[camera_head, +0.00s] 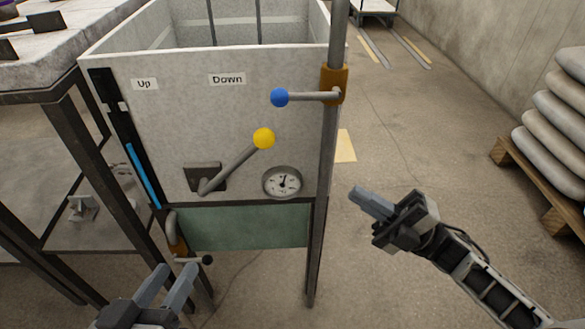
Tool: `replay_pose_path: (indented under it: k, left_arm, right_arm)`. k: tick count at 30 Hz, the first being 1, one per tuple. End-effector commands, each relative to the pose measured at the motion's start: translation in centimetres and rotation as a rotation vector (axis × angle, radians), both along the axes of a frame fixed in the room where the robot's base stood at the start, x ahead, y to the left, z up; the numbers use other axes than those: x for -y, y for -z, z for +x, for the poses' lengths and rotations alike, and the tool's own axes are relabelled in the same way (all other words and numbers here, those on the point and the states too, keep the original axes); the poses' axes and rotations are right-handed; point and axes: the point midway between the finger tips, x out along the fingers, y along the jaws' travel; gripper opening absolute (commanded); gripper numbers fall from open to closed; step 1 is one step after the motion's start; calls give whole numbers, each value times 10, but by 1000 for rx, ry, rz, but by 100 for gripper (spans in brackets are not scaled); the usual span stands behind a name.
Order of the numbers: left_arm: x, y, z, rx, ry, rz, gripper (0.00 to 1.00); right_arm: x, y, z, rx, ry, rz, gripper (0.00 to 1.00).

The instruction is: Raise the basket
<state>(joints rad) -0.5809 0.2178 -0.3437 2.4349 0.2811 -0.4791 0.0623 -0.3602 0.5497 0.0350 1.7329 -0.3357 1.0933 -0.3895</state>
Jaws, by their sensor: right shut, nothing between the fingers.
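A grey open-topped box (250,75) stands in the middle, its front marked "Up" (145,84) and "Down" (227,79). A lever with a yellow knob (264,138) slants up and right from its mount, its knob below and right of "Down". Two thin rods (258,22) stand inside the box; I cannot make out a basket. My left gripper (177,272) is open and empty at the bottom left, below the box and apart from the lever. My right gripper (362,196) is shut and empty, right of the box and touching nothing.
A blue-knobbed handle (280,97) sticks out left from an orange collar (334,84) on the right post. A dark-framed table (60,75) stands left. Stacked sacks (555,130) lie on a pallet at right. Floor between is clear.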

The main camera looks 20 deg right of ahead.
Motion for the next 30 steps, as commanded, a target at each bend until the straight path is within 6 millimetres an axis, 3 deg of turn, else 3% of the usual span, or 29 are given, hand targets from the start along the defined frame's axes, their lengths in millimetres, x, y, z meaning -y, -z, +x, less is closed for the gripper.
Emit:
replay_pose_path:
  k: [11, 30]
  left_arm:
    - [0, -1, 0, -1, 0, -1, 36]
    - [2, 0, 0, 2, 4, -45, 36]
  right_arm:
    - [-6, -6, 5, 1, -1, 3, 0]
    - [-90, -60, 67, 0, -1, 5, 0]
